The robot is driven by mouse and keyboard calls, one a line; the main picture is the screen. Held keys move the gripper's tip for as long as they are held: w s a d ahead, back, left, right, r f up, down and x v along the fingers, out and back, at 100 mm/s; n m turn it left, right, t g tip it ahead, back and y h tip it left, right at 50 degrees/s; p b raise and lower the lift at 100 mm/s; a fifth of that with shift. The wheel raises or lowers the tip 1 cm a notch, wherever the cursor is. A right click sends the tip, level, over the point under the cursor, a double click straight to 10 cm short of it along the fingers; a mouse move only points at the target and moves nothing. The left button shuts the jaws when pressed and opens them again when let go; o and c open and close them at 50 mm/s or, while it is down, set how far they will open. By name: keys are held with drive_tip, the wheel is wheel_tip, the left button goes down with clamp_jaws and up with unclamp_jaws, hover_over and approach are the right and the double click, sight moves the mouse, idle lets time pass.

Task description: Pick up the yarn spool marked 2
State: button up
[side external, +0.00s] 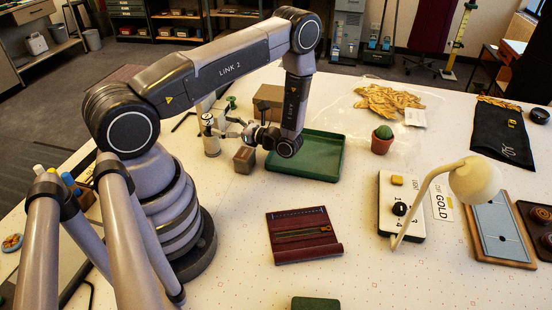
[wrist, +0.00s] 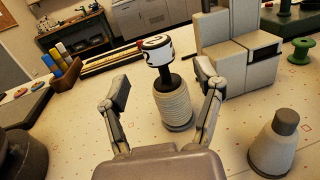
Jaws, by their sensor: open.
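The yarn spool (wrist: 174,106) stands upright in the wrist view, pale ribbed yarn below a dark neck and a white cap with a black mark, partly turned away, that looks like a 2. It also shows in the side view as a pale upright spool (side external: 211,144). My gripper (wrist: 163,82) is open, its two fingers spread left and right of the spool in the picture. Whether the spool is fully between the fingertips or just beyond them I cannot tell. In the side view my gripper (side external: 229,127) reaches left toward the spool, level with its upper part.
A grey cone with a dark top (wrist: 274,147) stands at right in the wrist view. Behind are pale grey blocks (wrist: 225,55) and a green spool (wrist: 300,52). In the side view, a small brown box (side external: 244,160) and green tray (side external: 319,155) stand close by.

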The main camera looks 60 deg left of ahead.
sight(212, 122)
drive_tip(key=shift+x, duration=2.8)
drive_tip(key=shift+d, duration=0.1)
clamp_jaws()
